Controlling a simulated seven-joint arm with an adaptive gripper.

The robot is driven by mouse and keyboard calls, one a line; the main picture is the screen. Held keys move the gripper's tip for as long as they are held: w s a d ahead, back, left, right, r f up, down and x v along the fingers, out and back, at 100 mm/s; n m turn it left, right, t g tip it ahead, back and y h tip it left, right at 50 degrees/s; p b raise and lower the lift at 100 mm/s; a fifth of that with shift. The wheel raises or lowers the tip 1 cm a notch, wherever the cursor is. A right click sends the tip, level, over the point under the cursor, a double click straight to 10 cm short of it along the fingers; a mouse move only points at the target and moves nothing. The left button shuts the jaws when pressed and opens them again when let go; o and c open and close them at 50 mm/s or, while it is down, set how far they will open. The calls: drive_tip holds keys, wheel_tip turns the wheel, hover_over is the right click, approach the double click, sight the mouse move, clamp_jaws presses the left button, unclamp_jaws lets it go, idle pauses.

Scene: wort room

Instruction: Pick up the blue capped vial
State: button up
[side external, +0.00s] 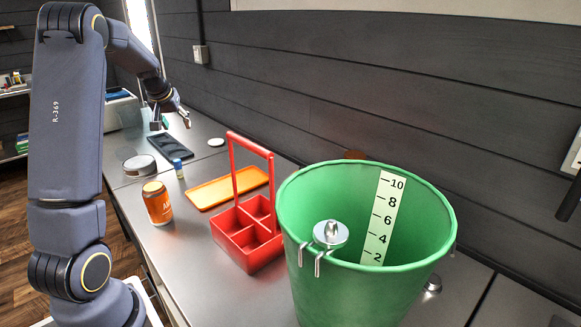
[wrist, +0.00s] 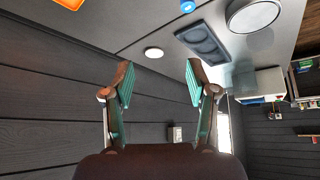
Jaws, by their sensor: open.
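The blue capped vial (side external: 178,168) stands upright on the steel bench in the side external view, between the orange can and the dark tray. Its blue cap sits at the top edge of the wrist view (wrist: 187,6). My gripper (side external: 171,120) is open and empty, above the far part of the bench, apart from the vial. In the wrist view its two fingers (wrist: 159,80) are spread wide with teal pads, and nothing is between them.
A dark tray with round recesses (side external: 167,147), a silver round dish (side external: 140,166) and a white disc (side external: 216,142) lie near the vial. An orange can (side external: 157,203), orange tray (side external: 228,188), red caddy (side external: 232,252) and green bucket (side external: 350,290) stand nearer the camera. The dark wall (side external: 330,95) borders the bench.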

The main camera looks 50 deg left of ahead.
sight(176, 161)
drive_tip(key=shift+n+g, duration=0.4)
drive_tip(key=a+f, duration=0.2)
drive_tip(key=f, duration=0.2)
drive_tip(key=a+f, duration=0.2)
drive_tip(key=f, duration=0.2)
drive_tip(key=a+f, duration=0.3)
drive_tip(key=f, duration=0.2)
drive_tip(key=shift+s, duration=0.15)
drive_tip(key=shift+x, duration=2.8)
drive_tip(key=shift+s, duration=0.2)
drive_tip(key=shift+c, duration=0.3)
clamp_jaws()
